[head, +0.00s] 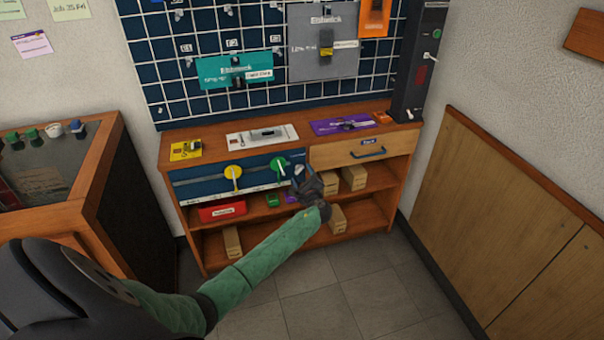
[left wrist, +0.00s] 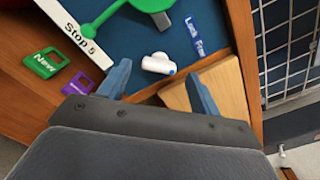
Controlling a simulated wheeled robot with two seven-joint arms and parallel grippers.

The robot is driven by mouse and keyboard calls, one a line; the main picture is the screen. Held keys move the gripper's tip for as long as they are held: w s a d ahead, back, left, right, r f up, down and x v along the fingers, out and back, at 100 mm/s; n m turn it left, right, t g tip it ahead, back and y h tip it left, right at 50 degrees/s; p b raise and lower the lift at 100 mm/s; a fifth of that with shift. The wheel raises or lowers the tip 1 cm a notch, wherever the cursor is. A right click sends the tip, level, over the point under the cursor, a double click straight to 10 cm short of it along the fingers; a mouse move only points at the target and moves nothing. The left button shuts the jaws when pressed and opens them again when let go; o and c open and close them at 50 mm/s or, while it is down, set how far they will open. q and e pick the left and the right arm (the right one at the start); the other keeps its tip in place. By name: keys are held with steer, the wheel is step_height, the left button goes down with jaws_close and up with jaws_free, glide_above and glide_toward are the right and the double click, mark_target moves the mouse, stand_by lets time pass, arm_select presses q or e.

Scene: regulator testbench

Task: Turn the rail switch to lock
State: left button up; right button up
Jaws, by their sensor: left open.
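The rail switch appears to be the small white lever (left wrist: 157,63) on the blue panel (left wrist: 185,45), with a blue mark at its right end. A blue label (left wrist: 196,36), which seems to read "Lock Free", is beside it. I cannot tell which setting it points at. My left gripper (left wrist: 160,86) is open and empty, its two fingers either side of and just short of the lever, with no clear contact. In the head view, my left gripper (head: 300,180) is at the right end of the blue panel (head: 205,190) and hides part of it. My right gripper is not in view.
A wooden drawer (head: 340,156) is to the right. Boxes (head: 355,178) and a red case (head: 222,210) stand on the shelf below. The floor in front is clear.

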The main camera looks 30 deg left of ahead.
mark_target(299, 170)
arm_select(q)
steer(key=shift+x, duration=1.2)
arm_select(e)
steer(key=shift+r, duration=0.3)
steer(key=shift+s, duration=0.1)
arm_select(q)
steer(key=c, duration=1)
steer(key=shift+f, duration=0.1)
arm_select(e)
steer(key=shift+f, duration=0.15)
